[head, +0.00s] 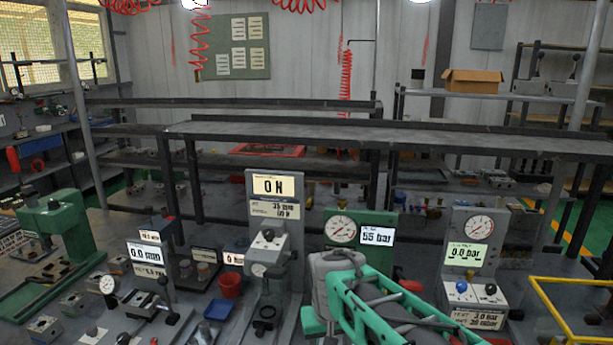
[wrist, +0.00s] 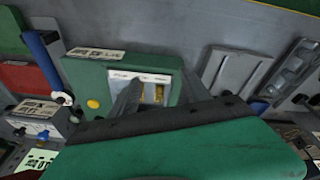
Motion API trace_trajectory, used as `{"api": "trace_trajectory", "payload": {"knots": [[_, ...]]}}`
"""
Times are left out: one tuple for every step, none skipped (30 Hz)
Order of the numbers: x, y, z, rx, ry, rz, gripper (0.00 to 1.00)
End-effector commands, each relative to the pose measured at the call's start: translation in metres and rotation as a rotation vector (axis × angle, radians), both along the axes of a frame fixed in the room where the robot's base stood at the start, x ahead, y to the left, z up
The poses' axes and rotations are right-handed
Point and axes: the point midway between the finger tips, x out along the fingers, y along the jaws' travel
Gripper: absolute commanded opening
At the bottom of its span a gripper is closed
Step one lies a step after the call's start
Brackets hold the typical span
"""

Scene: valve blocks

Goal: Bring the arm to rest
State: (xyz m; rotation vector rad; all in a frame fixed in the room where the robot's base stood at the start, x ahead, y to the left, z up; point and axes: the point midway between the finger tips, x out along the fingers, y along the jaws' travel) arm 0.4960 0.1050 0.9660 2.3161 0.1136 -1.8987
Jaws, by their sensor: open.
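My arm, teal and grey, rises from the bottom of the head view in front of the bench equipment. In the wrist view my gripper (wrist: 158,86) has its two dark fingers apart, and nothing is seen held between them. Past the fingers is a green block (wrist: 92,80) with a pale plate and two brass-coloured parts in a recess. I cannot tell whether the fingers touch the block. In the head view the fingertips cannot be made out.
Close behind my arm stand a green gauge panel (head: 377,228) reading 55 bar and a grey gauge panel (head: 476,222). A grey press (head: 267,255) stands to the left, with a red cup (head: 229,285) beside it. A yellow frame (head: 570,281) is at right.

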Motion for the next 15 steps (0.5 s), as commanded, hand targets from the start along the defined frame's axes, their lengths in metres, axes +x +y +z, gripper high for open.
{"api": "trace_trajectory", "payload": {"knots": [[-0.017,-0.004,-0.008,0.0,0.021,0.018,0.55],[-0.028,-0.006,-0.013,0.001,0.035,0.029,0.55],[-0.043,-0.01,-0.019,0.003,0.052,0.041,0.55],[-0.055,-0.014,-0.022,0.006,0.063,0.049,0.55],[-0.067,-0.018,-0.026,0.009,0.075,0.054,0.55],[-0.084,-0.024,-0.03,0.015,0.085,0.058,0.55],[-0.096,-0.029,-0.033,0.021,0.092,0.059,0.55],[-0.109,-0.034,-0.035,0.026,0.096,0.055,0.55],[-0.126,-0.042,-0.038,0.034,0.098,0.048,0.55],[-0.138,-0.048,-0.039,0.041,0.096,0.037,0.55],[-0.148,-0.055,-0.038,0.047,0.088,0.023,0.55],[-0.158,-0.063,-0.036,0.055,0.069,0.001,0.55],[-0.16,-0.069,-0.031,0.058,0.049,-0.02,0.55],[-0.16,-0.075,-0.025,0.061,0.023,-0.039,0.55],[-0.156,-0.081,-0.014,0.066,-0.017,-0.062,0.55]]}}
